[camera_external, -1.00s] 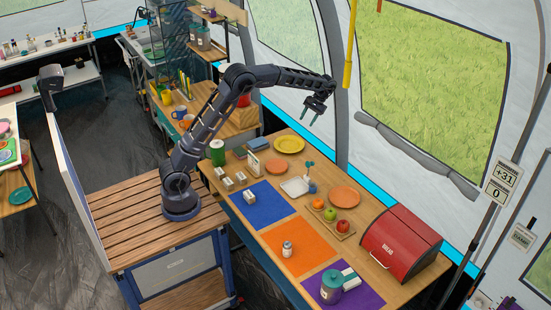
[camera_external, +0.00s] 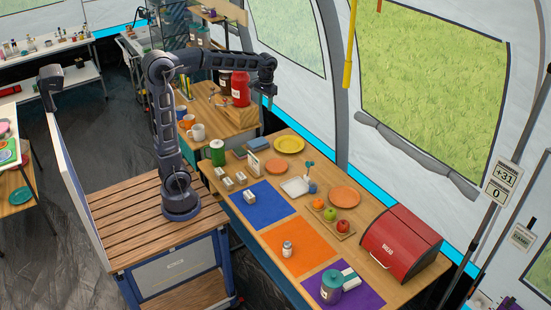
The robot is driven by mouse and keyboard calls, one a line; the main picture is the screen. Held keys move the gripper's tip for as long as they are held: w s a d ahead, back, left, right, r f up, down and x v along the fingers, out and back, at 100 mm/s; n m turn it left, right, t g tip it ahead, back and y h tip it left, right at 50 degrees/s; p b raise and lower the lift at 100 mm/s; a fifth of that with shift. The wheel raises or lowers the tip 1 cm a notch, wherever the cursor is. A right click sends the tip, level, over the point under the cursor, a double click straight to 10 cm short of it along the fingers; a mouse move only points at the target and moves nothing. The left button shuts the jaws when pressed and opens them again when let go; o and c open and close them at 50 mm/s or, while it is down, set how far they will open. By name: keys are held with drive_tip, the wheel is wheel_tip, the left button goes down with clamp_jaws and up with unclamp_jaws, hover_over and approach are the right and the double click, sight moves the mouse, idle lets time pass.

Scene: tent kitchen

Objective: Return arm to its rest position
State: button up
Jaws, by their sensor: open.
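My arm is folded up and back above its wooden-topped base, with the forearm level and pointing right. My gripper (camera_external: 268,95) hangs at its end, fingers pointing down, open and empty. It is high above the far left end of the long table (camera_external: 352,185), in front of the shelf area. It touches nothing that I can see. The fingers are small and seen nearly edge-on.
The table holds a green can (camera_external: 217,153), a yellow plate (camera_external: 289,145), an orange plate (camera_external: 344,196), a fruit board (camera_external: 346,234), a red bread box (camera_external: 401,243) and coloured mats. A side table with mugs (camera_external: 196,132) and a red container (camera_external: 240,90) stands behind the arm.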

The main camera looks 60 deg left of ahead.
drive_tip(key=s+f+m+t, duration=0.1)
drive_tip(key=s+f+t, duration=0.1)
drive_tip(key=s, duration=1.1)
drive_tip(key=s+f+m+t, duration=0.1)
drive_tip(key=s+f+t, duration=0.2)
drive_tip(key=s, duration=0.9)
drive_tip(key=shift+s+a+f+m, duration=0.15)
drive_tip(key=shift+s+a+m, duration=0.2)
drive_tip(key=shift+a+m, duration=0.05)
